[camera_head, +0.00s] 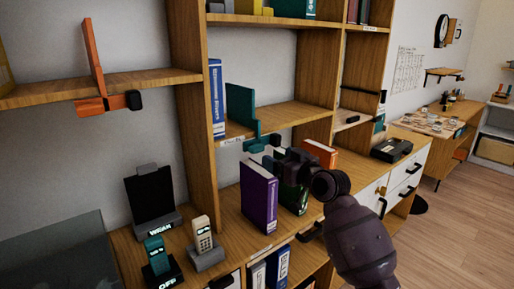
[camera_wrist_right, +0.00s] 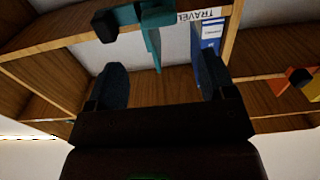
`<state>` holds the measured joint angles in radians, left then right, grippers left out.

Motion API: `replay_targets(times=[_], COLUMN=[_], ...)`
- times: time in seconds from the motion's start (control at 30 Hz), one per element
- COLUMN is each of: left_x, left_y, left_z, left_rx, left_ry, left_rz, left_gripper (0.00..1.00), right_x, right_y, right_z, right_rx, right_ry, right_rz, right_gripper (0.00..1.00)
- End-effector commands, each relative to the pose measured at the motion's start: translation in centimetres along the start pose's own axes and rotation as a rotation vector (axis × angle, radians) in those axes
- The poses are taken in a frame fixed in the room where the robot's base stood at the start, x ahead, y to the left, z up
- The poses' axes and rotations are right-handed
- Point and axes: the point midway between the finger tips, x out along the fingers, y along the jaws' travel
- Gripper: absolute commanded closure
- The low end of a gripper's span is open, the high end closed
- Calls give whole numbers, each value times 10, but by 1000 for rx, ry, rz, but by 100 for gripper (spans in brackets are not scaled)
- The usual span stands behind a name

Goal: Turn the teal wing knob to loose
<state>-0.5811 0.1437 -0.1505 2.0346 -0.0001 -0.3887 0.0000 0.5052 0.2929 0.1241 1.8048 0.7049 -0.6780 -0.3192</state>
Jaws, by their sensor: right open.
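A teal bracket (camera_head: 240,104) stands upright on the middle shelf. Its teal clamp part (camera_head: 255,144) hangs at the shelf's front edge, with a black block (camera_head: 276,140) at its right end. In the right wrist view the teal clamp part (camera_wrist_right: 158,18) is at the top, with the black block (camera_wrist_right: 105,26) to its left. I cannot clearly make out which piece is the wing knob. My right gripper (camera_head: 274,157) is just below the clamp in the head view. In the wrist view its fingers (camera_wrist_right: 160,82) are apart with nothing between them. My left gripper is not in view.
A purple binder (camera_head: 259,197) stands below my right gripper, with a green one (camera_head: 292,196) beside it. A blue binder (camera_head: 216,98) stands left of the bracket. A similar orange bracket (camera_head: 93,46) is on the left shelf. Phones (camera_head: 204,242) stand on the lower surface.

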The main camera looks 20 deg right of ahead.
Motion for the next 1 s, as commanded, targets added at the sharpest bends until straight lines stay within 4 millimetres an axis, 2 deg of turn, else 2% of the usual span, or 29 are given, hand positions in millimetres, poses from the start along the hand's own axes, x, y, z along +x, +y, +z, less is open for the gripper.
replay_targets(times=[0.4,0.6,0.8,1.0], left_x=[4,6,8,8], left_y=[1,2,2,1], left_z=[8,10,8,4], left_rx=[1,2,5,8], left_ry=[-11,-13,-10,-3], left_rz=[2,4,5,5], left_gripper=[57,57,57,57], right_x=[64,89,101,103], right_y=[0,0,0,0], right_z=[3,3,2,1], right_rx=[2,2,1,0], right_ry=[-3,-4,-2,-1], right_rz=[0,1,1,1], right_gripper=[23,23,23,23])
